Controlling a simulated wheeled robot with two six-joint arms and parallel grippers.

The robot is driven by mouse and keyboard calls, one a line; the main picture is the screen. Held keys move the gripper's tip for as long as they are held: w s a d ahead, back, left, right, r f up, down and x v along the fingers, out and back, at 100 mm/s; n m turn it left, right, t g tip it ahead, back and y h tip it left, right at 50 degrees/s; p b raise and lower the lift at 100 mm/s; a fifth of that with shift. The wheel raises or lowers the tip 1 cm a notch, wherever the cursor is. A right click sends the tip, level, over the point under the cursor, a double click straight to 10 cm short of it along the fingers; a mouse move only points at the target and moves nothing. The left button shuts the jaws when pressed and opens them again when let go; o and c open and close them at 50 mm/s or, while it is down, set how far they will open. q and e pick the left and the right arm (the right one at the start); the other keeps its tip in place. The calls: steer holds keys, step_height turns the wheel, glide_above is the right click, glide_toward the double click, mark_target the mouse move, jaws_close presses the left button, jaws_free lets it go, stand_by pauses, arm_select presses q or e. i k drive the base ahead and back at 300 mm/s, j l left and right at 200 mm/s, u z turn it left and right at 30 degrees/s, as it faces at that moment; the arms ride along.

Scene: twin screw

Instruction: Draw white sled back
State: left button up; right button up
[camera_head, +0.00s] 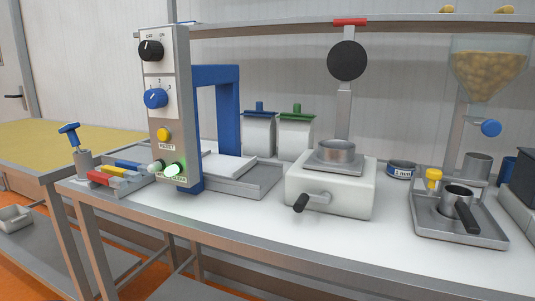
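A white flat block, which looks like the white sled (224,166), lies on a grey metal bed (262,181) under a blue arch (230,76). The upright control panel (168,110) hides its left part. I cannot see a handle on it. Neither of my grippers shows in the head view.
The panel carries a black knob (151,50), a blue knob (155,98), a yellow button (163,135) and a lit green lamp (175,170). A white cranked box (330,188) stands to the right. The bench front (250,218) is clear.

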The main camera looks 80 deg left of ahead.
mark_target(226, 166)
steer(key=u, duration=3.1)
